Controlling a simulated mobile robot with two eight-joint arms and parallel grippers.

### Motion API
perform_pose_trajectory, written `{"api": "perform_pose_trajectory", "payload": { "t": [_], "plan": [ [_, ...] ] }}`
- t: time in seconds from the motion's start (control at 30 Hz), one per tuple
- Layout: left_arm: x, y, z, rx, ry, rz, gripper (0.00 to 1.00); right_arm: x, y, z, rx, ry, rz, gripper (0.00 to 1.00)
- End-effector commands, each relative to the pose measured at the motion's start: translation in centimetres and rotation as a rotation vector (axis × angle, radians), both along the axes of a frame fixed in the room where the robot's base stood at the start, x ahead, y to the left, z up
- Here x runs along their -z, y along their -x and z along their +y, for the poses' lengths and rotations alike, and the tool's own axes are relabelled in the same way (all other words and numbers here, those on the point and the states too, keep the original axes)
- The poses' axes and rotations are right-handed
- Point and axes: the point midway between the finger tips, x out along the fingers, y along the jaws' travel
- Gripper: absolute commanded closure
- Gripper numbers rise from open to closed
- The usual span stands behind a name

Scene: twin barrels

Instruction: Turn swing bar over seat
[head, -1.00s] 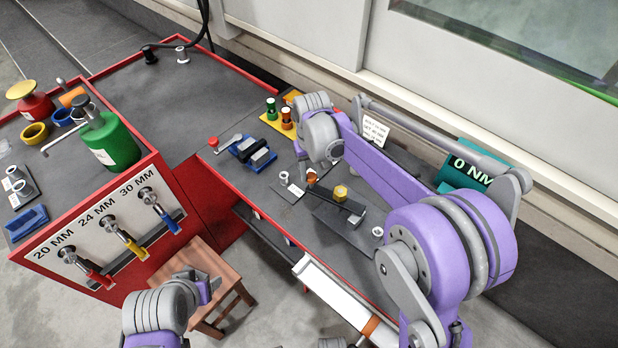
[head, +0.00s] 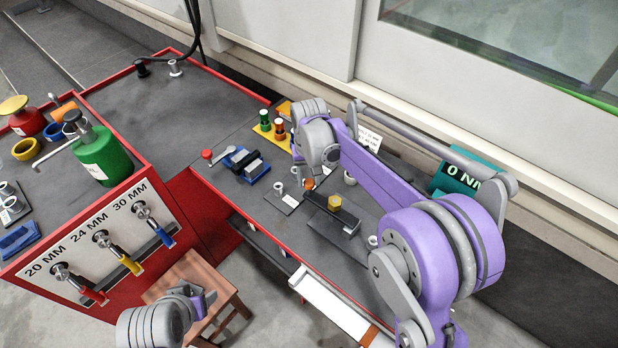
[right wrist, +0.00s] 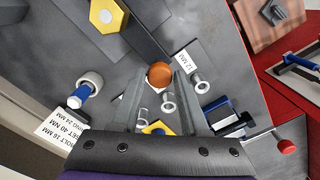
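A dark flat bar (head: 322,208) lies over a dark plate on the workbench in the head view. In the right wrist view the yellow hex head (right wrist: 107,15) is at the top and the orange knob (right wrist: 159,75) is just at the fingertips. My right gripper (right wrist: 157,88) is open, its two grey fingers apart with the knob in line with the gap. I cannot tell whether they touch, or which part is the seat.
Loose sockets (right wrist: 168,102), a blue vise (head: 245,163) and a yellow tray (head: 270,133) are close by on the bench. A teal torque display (head: 463,175) stands behind. A wooden stool (head: 225,290) and a red tool cabinet (head: 110,290) are at the left.

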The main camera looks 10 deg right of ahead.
Motion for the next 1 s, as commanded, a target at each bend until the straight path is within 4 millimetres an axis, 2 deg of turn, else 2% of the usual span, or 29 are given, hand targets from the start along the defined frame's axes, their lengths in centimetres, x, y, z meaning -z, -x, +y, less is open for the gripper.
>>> {"api": "perform_pose_trajectory", "payload": {
  "t": [0.03,0.1,0.13,0.47,0.57,0.9,1.0],
  "plan": [
    [0.0,0.0,0.0,0.000,0.000,0.000,0.35,0.0,0.0,0.0,0.000,0.000,0.000,0.45],
    [0.0,0.0,0.0,0.000,0.000,0.000,0.35,0.0,0.0,0.0,-0.001,0.000,0.000,0.32],
    [0.0,0.0,0.0,0.000,0.000,0.000,0.35,0.0,0.0,0.0,-0.001,0.000,0.000,0.31],
    [0.0,0.0,0.0,0.000,0.000,0.000,0.35,-0.3,0.0,0.0,-0.001,0.000,0.000,0.31],
    [-0.1,0.0,0.0,0.000,0.000,0.000,0.35,-1.4,0.0,0.0,-0.001,0.000,0.000,0.31],
    [-0.6,-0.1,0.0,0.000,0.000,-0.003,0.35,-8.1,0.0,0.0,-0.001,0.000,0.000,0.31],
    [-0.7,-0.2,0.0,0.000,0.000,-0.003,0.35,-9.5,0.0,0.0,-0.001,0.000,0.000,0.31]
  ]
}}
